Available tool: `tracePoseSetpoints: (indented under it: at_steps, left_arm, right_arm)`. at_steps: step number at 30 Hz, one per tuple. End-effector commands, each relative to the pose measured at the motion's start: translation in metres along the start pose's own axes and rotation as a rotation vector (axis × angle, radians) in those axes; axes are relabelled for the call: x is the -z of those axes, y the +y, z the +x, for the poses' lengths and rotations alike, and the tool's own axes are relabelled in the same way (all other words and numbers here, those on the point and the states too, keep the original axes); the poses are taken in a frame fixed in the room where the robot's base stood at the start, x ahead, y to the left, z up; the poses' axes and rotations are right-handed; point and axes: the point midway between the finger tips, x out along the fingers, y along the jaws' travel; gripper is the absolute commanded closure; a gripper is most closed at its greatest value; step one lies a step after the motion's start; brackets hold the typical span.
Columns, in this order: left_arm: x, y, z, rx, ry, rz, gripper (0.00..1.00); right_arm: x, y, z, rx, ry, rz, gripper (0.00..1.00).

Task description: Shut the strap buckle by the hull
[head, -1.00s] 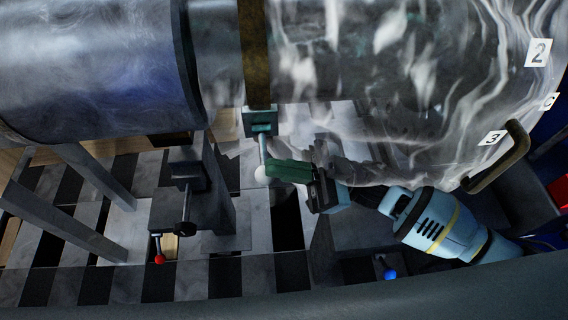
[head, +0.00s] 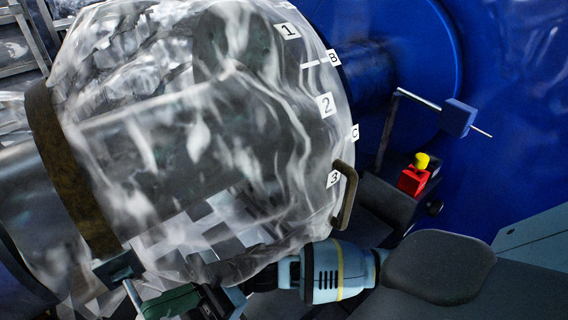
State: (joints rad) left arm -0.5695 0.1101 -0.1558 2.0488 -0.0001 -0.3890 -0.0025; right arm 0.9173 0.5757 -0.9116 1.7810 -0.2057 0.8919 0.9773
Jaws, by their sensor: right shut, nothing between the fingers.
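The hull (head: 200,140) is a large, clear, glossy barrel with number and letter tags. A brown strap (head: 62,170) wraps around its left part. The teal strap buckle (head: 118,268) sits at the strap's lower end in the head view. Its thin lever (head: 131,294) points down and away from the strap; its tip is cut off or hidden at the frame's bottom. My right gripper (head: 165,304), with green fingers, is shut and empty, just right of the lever. I cannot tell whether it touches the lever. My left gripper is out of view.
A brown handle (head: 346,195) sticks out from the hull's right end. A red block with a yellow knob (head: 414,176) and a blue block on a rod (head: 458,118) stand at right, before a big blue disc (head: 400,50).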

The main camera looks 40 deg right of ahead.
Motion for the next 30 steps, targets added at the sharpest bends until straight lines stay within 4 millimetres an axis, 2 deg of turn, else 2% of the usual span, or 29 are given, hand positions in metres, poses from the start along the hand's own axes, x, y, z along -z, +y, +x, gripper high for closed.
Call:
tracePoseSetpoints:
  at_steps: [8,20,30]
  left_arm:
    - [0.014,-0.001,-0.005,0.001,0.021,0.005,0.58]
    - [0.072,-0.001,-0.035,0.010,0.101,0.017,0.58]
    - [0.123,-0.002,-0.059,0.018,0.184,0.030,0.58]
  right_arm:
    - [0.012,-0.003,0.007,-0.012,0.000,0.020,1.00]
    - [0.045,0.000,0.026,-0.273,0.001,0.461,1.00]
    - [0.065,0.016,0.038,-0.488,0.001,0.823,1.00]
